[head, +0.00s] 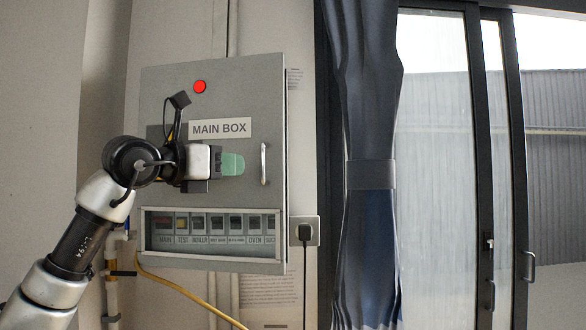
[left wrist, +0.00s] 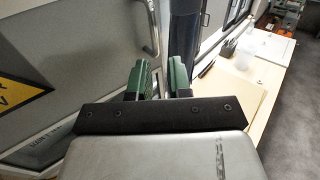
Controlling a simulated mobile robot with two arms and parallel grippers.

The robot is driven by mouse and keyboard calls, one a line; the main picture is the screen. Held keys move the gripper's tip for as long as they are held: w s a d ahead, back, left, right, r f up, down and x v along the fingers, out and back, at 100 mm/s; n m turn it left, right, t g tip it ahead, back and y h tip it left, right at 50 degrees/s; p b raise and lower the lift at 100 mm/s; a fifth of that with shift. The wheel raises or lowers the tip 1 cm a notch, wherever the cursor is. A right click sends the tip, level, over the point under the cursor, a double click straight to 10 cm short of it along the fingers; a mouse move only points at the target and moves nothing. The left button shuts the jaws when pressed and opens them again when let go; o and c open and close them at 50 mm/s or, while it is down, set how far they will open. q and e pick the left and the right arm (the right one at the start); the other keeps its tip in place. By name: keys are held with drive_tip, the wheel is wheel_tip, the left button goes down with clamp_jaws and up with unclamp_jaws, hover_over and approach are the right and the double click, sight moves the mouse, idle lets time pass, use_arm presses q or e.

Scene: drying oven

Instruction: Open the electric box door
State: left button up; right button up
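The grey electric box door (head: 225,100) bears a MAIN BOX label (head: 220,128) and looks shut in the head view. Its metal bar handle (head: 264,164) stands upright near the door's right edge. The handle also shows at the top of the left wrist view (left wrist: 150,28). My left gripper (head: 240,164), with green fingertips, is in front of the door, just left of the handle in the head view. In the left wrist view its two green fingers (left wrist: 159,80) are apart with nothing between them; the handle is beyond them. My right gripper is out of view.
A red round light (head: 199,87) is on the box top and a row of labelled switches (head: 212,225) below. A plug in a wall socket (head: 304,232) and a dark curtain (head: 368,200) are to the right. A table (left wrist: 262,75) shows in the wrist view.

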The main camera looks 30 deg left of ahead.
sight(262, 176)
use_arm(q)
drive_tip(key=shift+y, duration=0.3)
drive_tip(key=p+x, duration=0.2)
drive_tip(key=x, duration=0.1)
drive_tip(key=p+x, duration=0.2)
drive_tip(key=x, duration=0.1)
drive_tip(key=p+x, duration=0.1)
drive_tip(key=x, duration=0.2)
drive_tip(key=shift+w+a+r+p, duration=0.1)
drive_tip(key=shift+a+r+p, duration=0.25)
drive_tip(key=shift+r+p, duration=0.05)
drive_tip(key=shift+s, duration=0.3)
drive_tip(key=shift+c, duration=0.6)
drive_tip(key=shift+w, duration=0.1)
clamp_jaws()
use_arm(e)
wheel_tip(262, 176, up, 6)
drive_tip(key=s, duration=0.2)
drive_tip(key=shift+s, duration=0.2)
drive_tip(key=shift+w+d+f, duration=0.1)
